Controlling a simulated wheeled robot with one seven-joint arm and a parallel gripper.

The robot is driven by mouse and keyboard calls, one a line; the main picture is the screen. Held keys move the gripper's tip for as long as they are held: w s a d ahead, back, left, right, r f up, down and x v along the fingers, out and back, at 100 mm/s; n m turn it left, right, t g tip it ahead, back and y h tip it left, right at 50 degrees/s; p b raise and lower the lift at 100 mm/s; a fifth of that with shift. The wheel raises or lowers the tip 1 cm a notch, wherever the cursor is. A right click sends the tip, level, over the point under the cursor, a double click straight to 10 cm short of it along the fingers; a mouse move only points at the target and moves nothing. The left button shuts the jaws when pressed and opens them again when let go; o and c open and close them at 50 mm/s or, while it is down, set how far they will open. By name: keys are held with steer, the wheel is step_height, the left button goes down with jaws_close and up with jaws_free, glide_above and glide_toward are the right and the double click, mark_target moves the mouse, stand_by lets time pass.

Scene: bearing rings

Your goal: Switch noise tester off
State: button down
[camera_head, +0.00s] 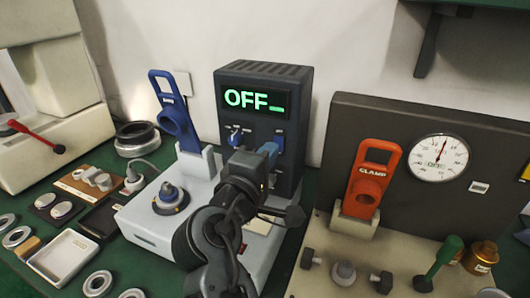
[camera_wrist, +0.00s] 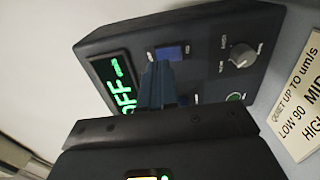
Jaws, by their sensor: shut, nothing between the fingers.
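The noise tester (camera_head: 290,75) is a dark box at the back middle, and its display (camera_head: 254,101) reads "OFF_" in green. The display (camera_wrist: 115,80) also shows sideways in the wrist view. The tester's panel has a blue rectangular control (camera_wrist: 172,51), a grey knob (camera_wrist: 242,55) and a small green-ringed button (camera_wrist: 234,97). My gripper (camera_head: 269,149) is at the lower right of the panel, with its blue fingers shut and empty. In the wrist view my gripper (camera_wrist: 160,84) points at the panel near the blue control. I cannot tell whether the fingertips touch it.
A blue-handled tool (camera_head: 172,115) stands left of the tester on a white base (camera_head: 150,228). An orange clamp handle (camera_head: 369,183) and a dial gauge (camera_head: 440,158) are on the right. A label (camera_wrist: 300,100) is beside the panel.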

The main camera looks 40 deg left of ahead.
steer(key=b+v, duration=0.1)
steer(key=v, duration=0.9)
steer(key=shift+s+r, duration=0.3)
steer(key=shift+r, duration=0.05)
steer(key=shift+d, duration=0.1)
